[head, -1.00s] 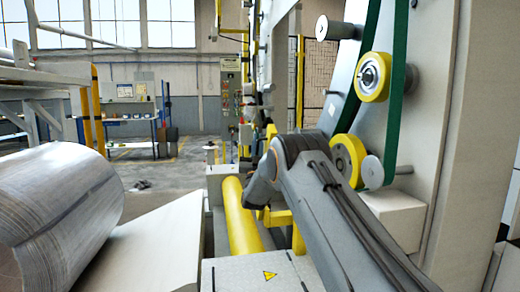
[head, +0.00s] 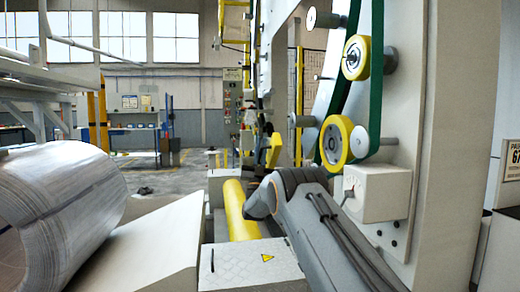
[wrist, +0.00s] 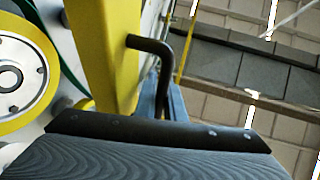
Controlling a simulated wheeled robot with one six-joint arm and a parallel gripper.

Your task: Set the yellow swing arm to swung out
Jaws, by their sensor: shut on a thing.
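The yellow swing arm shows large in the wrist view (wrist: 105,45), slanting down from the top. A bent black handle (wrist: 150,47) sticks out from its side, and its lower end runs down behind the dark edge of my gripper (wrist: 165,125). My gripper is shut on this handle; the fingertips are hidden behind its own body. In the head view a small yellow piece (head: 273,150), likely part of the swing arm, shows just above my arm. My gripper is hidden there behind my grey arm.
A large wrapped coil (head: 62,215) lies at left beside a pale sloped plate (head: 150,245). A yellow roller (head: 238,208) lies low in the middle. At right stands a pale column (head: 440,120) with yellow pulleys (head: 335,143), a green belt and a dial box (head: 375,190).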

